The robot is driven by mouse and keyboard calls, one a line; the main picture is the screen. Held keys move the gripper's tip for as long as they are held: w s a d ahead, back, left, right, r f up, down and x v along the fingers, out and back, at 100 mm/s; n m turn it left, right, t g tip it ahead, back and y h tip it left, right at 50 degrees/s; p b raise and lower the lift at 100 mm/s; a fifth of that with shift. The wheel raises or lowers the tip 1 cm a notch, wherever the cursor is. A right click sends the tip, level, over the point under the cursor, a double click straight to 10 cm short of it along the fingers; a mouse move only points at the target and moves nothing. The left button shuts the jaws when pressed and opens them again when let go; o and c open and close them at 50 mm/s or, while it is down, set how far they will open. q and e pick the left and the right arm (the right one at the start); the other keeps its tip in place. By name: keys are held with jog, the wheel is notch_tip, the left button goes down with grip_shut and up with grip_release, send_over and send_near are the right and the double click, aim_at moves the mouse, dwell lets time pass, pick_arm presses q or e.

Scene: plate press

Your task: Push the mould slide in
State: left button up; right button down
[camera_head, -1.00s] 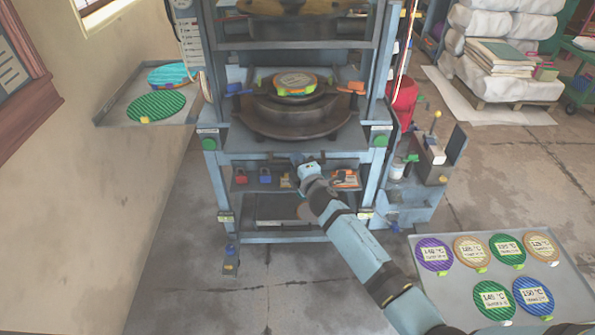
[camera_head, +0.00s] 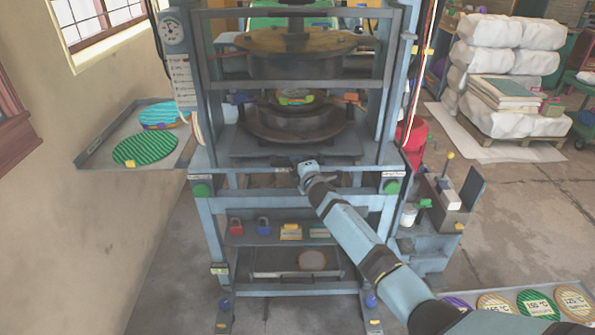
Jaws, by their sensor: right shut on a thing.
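The mould slide (camera_head: 245,150) is a dark grey plate on the press bed, between the blue-grey uprights of the press (camera_head: 391,90). On it sits a round dark mould (camera_head: 262,126) with a small green-rimmed disc (camera_head: 296,97) in its centre. My right gripper (camera_head: 305,168) is at the middle of the slide's front edge, shut on the slide's handle. The fingers and most of the handle are small and partly hidden by the gripper body. My left gripper is out of view.
A side tray (camera_head: 95,158) at left holds striped discs. A lower shelf (camera_head: 235,240) carries padlocks and small items. Another disc tray (camera_head: 455,294) is at bottom right. A tool stand (camera_head: 435,215) and red bucket (camera_head: 413,133) stand right of the press.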

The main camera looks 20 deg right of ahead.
jog(key=shift+w, duration=0.25)
jog(key=shift+d+r, duration=0.15)
jog(key=shift+r, duration=0.05)
jog(key=c, duration=1.4)
grip_release()
jog(key=shift+w, duration=0.1)
jog(key=shift+o, duration=1.4)
jog(key=shift+w+f, duration=0.1)
jog(key=shift+f, duration=0.15)
jog(key=shift+s, duration=0.2)
